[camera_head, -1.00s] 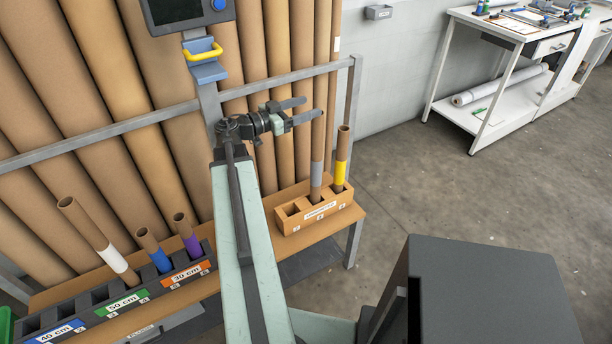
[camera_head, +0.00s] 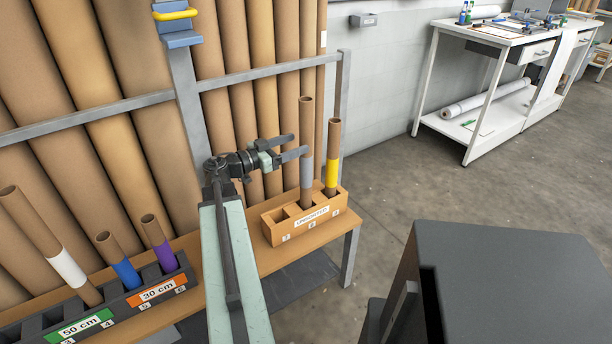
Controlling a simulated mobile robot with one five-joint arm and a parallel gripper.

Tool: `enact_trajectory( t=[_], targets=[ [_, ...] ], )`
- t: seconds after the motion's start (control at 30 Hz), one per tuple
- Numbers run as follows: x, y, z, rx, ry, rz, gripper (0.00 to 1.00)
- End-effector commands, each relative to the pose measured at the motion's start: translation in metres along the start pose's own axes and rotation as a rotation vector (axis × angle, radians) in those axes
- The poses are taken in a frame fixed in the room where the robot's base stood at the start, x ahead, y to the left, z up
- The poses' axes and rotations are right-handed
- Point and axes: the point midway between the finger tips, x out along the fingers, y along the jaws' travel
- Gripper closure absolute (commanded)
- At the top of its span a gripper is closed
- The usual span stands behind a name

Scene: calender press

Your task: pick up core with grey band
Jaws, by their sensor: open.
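The core with the grey band (camera_head: 306,172) stands upright in the wooden box labelled "UNSORTED" (camera_head: 283,231). My gripper (camera_head: 296,146) is open, its two fingers pointing right toward this core at about the height above its grey band. The lower fingertip appears close to the core or overlapping it; I cannot tell whether it touches. The core with the yellow band (camera_head: 332,174) stands in the same box, just right of the grey-banded one. The left slot of the box looks empty.
A dark rack (camera_head: 100,316) with "50 cm" and "30 cm" labels holds cores with white (camera_head: 67,267), blue (camera_head: 126,273) and purple (camera_head: 164,256) bands. Tall brown tubes lean behind a grey rail (camera_head: 265,74). A white workbench (camera_head: 480,95) stands at back right; floor between is clear.

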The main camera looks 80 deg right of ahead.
Motion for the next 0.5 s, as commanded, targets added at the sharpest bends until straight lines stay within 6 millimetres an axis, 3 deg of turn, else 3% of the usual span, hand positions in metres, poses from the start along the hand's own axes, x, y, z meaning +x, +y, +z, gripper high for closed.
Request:
enact_trajectory(
  t=[0.17, 0.37, 0.5],
  targets=[
    [0.022, 0.000, -0.002, 0.000, 0.000, 0.003, 0.36],
    [0.031, 0.001, -0.006, 0.000, 0.000, 0.001, 0.36],
    [0.053, 0.002, -0.015, 0.000, 0.000, 0.003, 0.36]
  ],
)
